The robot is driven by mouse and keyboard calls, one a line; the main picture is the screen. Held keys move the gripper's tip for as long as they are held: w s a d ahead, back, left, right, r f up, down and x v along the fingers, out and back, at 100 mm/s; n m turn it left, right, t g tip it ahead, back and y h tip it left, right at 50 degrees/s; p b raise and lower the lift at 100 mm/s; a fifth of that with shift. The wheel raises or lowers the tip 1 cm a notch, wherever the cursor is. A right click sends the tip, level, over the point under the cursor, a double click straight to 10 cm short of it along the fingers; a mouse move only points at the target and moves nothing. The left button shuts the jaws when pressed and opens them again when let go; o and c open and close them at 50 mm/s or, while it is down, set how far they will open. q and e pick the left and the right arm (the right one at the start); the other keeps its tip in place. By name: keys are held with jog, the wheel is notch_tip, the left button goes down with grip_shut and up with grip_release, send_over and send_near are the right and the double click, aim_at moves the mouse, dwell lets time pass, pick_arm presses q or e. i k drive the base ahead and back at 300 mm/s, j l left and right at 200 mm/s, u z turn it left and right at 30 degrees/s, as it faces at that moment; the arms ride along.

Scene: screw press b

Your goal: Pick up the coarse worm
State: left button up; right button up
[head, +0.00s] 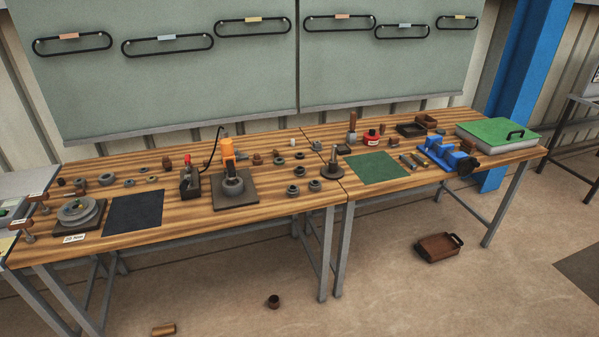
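I cannot tell for certain which part is the coarse worm; the small parts are too small here to show a thread. Several dark grey and brown round parts lie on the wooden workbench (75,245), among them a ring-shaped part (106,179) at the left. An upright post on a round dark base (332,165) stands near the middle. Short bar-like parts (411,161) lie between the green mat and the blue vise. Neither of my grippers is in view.
An orange-topped press (228,155) stands on a dark plate left of the middle. A black mat (134,214), a green mat (376,165) and a blue vise (448,156) are on the bench. A brown tray (438,247), dark cup (273,301) and brass-coloured cylinder (163,330) lie on the floor.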

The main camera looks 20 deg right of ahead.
aim_at(300, 171)
jog(key=i+l+u, duration=0.15)
jog(key=l, duration=0.15)
jog(key=i+l+u, duration=0.15)
jog(key=l, duration=0.2)
jog(key=i+l+u, duration=0.1)
jog(key=l, duration=0.2)
jog(key=i+l+u, duration=0.15)
jog(key=l, duration=0.2)
